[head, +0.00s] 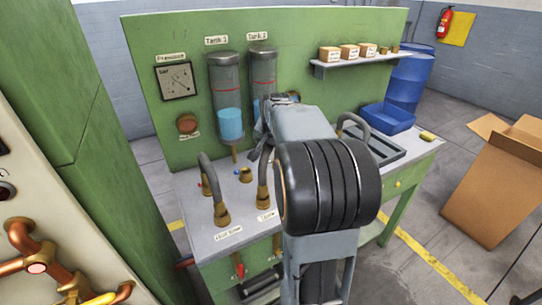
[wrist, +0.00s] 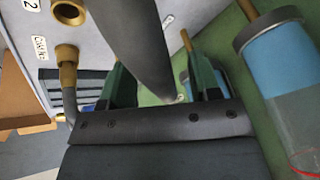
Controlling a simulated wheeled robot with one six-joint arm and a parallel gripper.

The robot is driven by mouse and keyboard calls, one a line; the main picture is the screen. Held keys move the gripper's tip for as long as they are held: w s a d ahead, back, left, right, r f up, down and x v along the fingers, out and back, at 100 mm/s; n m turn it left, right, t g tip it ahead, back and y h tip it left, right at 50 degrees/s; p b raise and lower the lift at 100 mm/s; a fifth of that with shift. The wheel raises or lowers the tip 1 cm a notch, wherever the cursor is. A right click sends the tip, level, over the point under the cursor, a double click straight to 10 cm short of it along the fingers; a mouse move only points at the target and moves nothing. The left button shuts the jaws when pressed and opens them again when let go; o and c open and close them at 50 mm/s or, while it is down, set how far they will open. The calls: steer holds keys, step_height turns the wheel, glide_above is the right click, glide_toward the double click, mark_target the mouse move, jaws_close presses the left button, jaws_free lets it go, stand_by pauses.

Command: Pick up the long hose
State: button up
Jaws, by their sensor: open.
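A grey hose with a brass end (head: 264,192) rises from the bench, its upper part hidden behind my arm; I take it as the long hose, though its label is unclear. In the wrist view, a thick grey hose (wrist: 140,45) crosses close to the camera and runs down into the space between the fingers. My gripper (wrist: 163,88) is open, with one green finger on each side of that hose. Contact cannot be made out. In the head view, my gripper (head: 262,122) is partly hidden behind my wrist, in front of the tanks.
Another curved grey hose (head: 207,175) stands on the left of the bench (head: 190,230). Two tanks with blue liquid, the left one (head: 228,95) clearest, hang on the green panel. A blue bin (head: 388,117) and a cardboard box (head: 495,195) are at right.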

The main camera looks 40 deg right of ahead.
steer(key=shift+c, duration=0.3)
jaws_close()
stand_by(0.3)
